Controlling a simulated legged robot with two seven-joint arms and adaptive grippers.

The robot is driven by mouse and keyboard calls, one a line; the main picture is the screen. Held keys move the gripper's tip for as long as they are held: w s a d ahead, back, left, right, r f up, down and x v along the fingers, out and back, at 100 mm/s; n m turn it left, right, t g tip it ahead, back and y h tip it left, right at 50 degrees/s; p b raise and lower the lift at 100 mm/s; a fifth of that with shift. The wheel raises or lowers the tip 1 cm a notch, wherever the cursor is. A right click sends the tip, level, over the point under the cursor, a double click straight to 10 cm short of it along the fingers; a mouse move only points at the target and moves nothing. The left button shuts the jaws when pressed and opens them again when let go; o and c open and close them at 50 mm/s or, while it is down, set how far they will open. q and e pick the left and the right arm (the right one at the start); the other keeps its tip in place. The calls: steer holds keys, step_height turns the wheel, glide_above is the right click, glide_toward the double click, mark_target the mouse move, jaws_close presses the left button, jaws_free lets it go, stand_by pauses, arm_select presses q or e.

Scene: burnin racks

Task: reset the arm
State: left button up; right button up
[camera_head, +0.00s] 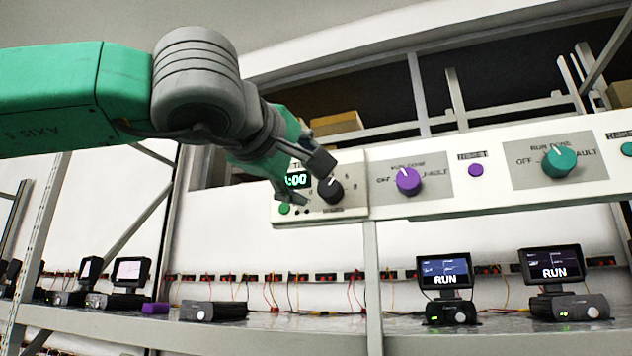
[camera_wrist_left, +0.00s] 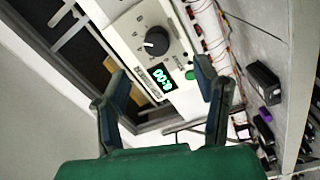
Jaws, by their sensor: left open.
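My left arm (camera_head: 60,95) is green with a grey wrist joint and reaches in from the left. My left gripper (camera_head: 305,180) is in front of the timer panel (camera_head: 352,205) and partly covers it. In the left wrist view the gripper (camera_wrist_left: 160,80) is open and empty, with the timer's black knob (camera_wrist_left: 156,40), lit green digits (camera_wrist_left: 161,79) and green button (camera_wrist_left: 190,75) beyond the fingers. Whether the fingers touch the panel cannot be told. My right gripper is not in view.
The panel bar carries a purple knob (camera_head: 408,181), a purple button (camera_head: 476,170) and a teal knob (camera_head: 559,161). Below, a shelf (camera_head: 280,324) holds two devices with RUN screens (camera_head: 445,271) (camera_head: 549,264), a device without a screen (camera_head: 213,311) and others at left. An upright post (camera_head: 373,290) stands mid-shelf.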

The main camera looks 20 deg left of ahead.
arm_select(q)
steer(key=shift+s+a, duration=0.1)
steer(key=shift+s, duration=0.35)
